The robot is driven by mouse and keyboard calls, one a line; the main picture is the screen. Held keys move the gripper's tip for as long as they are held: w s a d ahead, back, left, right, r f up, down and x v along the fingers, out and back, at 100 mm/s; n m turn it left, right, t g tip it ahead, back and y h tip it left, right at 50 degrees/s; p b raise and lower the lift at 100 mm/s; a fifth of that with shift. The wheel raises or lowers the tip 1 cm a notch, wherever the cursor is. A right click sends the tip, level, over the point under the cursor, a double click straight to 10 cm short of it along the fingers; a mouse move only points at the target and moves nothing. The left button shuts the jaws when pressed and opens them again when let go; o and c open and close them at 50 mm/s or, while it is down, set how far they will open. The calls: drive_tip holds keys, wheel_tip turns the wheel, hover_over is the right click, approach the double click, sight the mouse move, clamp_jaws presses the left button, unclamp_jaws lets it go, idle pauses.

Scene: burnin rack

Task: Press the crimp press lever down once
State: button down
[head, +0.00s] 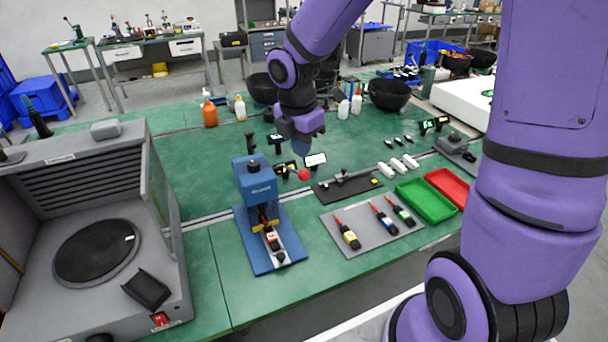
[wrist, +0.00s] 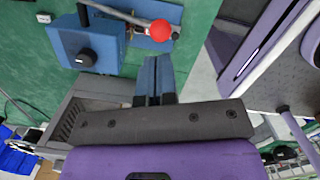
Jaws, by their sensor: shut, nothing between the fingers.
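The blue crimp press (head: 254,180) stands on a blue base plate on the green bench. Its lever ends in a red ball knob (head: 303,174) that sticks out to the right of the press head. In the wrist view the red knob (wrist: 160,29) and its grey lever arm (wrist: 115,13) show beside the press (wrist: 85,50). My gripper (head: 302,150) is above and behind the knob in the head view, its blue fingers pointing down. In the wrist view my fingers (wrist: 158,62) are shut, empty, and seem apart from the knob.
A grey cabinet (head: 60,160) with a round black plate stands left of the press. A grey mat (head: 375,240) with several small tools lies right of it, with a green tray (head: 425,200) and a red tray (head: 447,187) beyond. Bottles and black bowls stand behind.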

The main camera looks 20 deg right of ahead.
sight(303, 172)
drive_tip(key=shift+w+d+f, duration=0.1)
drive_tip(key=shift+d+f, duration=0.05)
drive_tip(key=shift+f, duration=1.3)
drive_tip(key=shift+d+f, duration=0.1)
drive_tip(key=shift+f, duration=1.3)
drive_tip(key=shift+f, duration=2.25)
drive_tip(key=a, duration=0.1)
drive_tip(key=s+a+r, duration=0.1)
drive_tip(key=shift+a, duration=0.4)
drive_tip(key=shift+r, duration=0.1)
